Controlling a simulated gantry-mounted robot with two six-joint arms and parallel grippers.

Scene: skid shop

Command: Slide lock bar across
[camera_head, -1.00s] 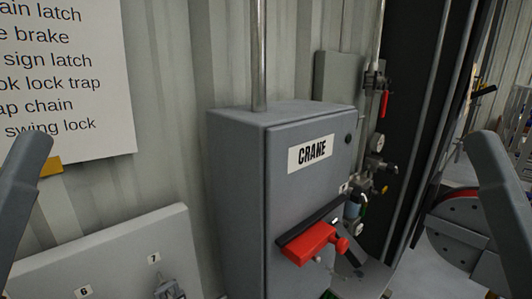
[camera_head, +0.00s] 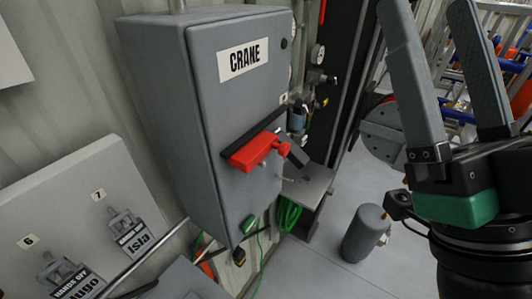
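A grey box labelled CRANE (camera_head: 244,59) hangs on the corrugated wall. On its front a red block with a knob (camera_head: 256,151) sits along a dark sloping bar (camera_head: 256,130). A grey flap or plate (camera_head: 298,153) shows at the right end of the red part. Which of these is the lock bar I cannot tell for sure. My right gripper (camera_head: 428,8) is at the right, its two grey fingers pointing up and apart. It is empty and well clear of the box. My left gripper is not in view.
A pale board (camera_head: 75,185) with numbered tagged padlocks is at lower left. A green coiled cable (camera_head: 288,213) lies below the box. A grey cylinder (camera_head: 365,234) stands on the floor. Valves and gauges (camera_head: 314,75) sit right of the box.

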